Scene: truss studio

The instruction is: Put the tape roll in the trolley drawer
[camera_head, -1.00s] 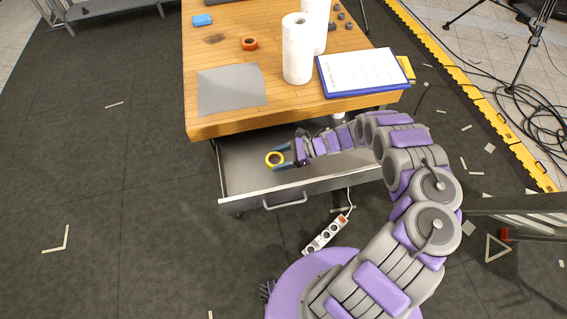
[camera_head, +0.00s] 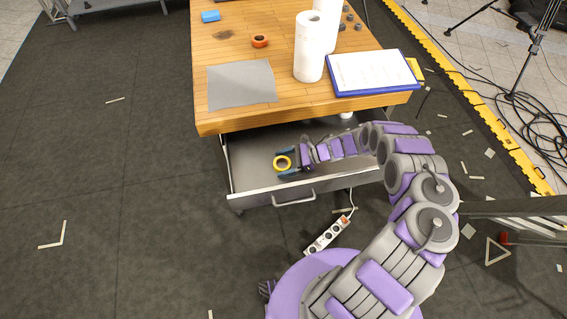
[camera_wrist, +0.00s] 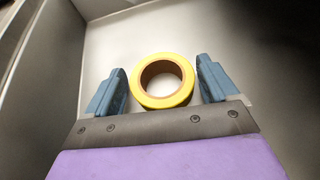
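The yellow tape roll (camera_head: 276,166) lies inside the open drawer (camera_head: 246,152) under the wooden worktop. In the wrist view the roll (camera_wrist: 137,88) rests flat on the drawer's grey floor, its brown core visible. My gripper (camera_head: 287,162) is down in the drawer with its blue fingers spread on either side of the roll. In the wrist view my gripper (camera_wrist: 162,80) shows a narrow gap beside the roll, so it is open around it and not clamped on it.
A power strip (camera_head: 326,236) lies on the floor before the drawer.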

